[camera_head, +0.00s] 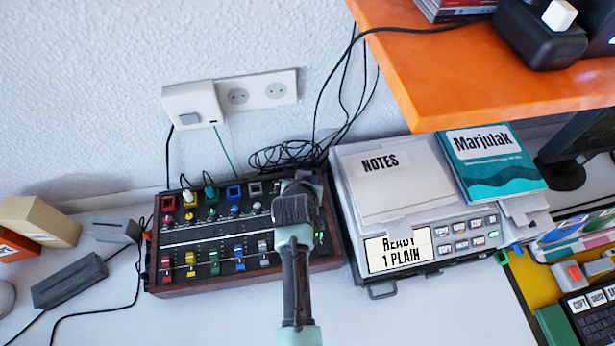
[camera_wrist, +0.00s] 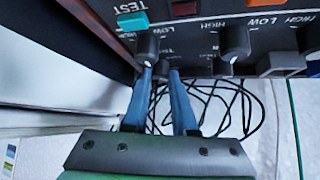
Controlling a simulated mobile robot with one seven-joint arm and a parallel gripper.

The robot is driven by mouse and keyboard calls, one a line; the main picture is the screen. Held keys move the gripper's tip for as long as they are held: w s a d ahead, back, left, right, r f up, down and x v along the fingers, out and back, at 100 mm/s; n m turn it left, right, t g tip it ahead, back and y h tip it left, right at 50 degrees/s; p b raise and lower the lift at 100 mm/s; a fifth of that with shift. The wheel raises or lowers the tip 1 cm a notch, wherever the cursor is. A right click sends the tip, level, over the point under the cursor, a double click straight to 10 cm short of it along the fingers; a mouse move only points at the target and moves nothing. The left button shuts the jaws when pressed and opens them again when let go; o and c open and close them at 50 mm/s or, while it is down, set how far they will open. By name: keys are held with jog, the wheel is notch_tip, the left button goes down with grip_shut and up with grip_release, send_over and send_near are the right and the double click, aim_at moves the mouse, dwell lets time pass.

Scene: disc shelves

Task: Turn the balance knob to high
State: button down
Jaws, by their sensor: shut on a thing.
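The dark mixer box (camera_head: 220,238) with wooden sides stands on the white desk, with coloured knobs and sliders on its top. My gripper (camera_head: 298,200) is over its right upper part and hides that corner in the head view. In the wrist view my gripper's two blue fingers (camera_wrist: 161,73) reach the panel, shut on a small dark knob (camera_wrist: 147,49) below the teal TEST button (camera_wrist: 133,21). The fingers partly cover the knob and its label, so I cannot read the word balance or the setting. Other black knobs (camera_wrist: 235,42) with HIGH and LOW marks are to the right.
A grey machine (camera_head: 352,215) with a NOTES sheet (camera_head: 382,178) stands close to the right of the mixer. Black cables (camera_head: 285,157) lie behind it. An orange shelf (camera_head: 475,75) overhangs at upper right. A black adapter (camera_head: 70,281) lies at left. The desk in front is clear.

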dwell(0.4)
jog(key=c, duration=1)
grip_release()
jog(key=p+v, duration=0.1)
jog(key=v, duration=1.2)
jog(key=shift+o, duration=0.4)
jog(key=shift+a, duration=0.1)
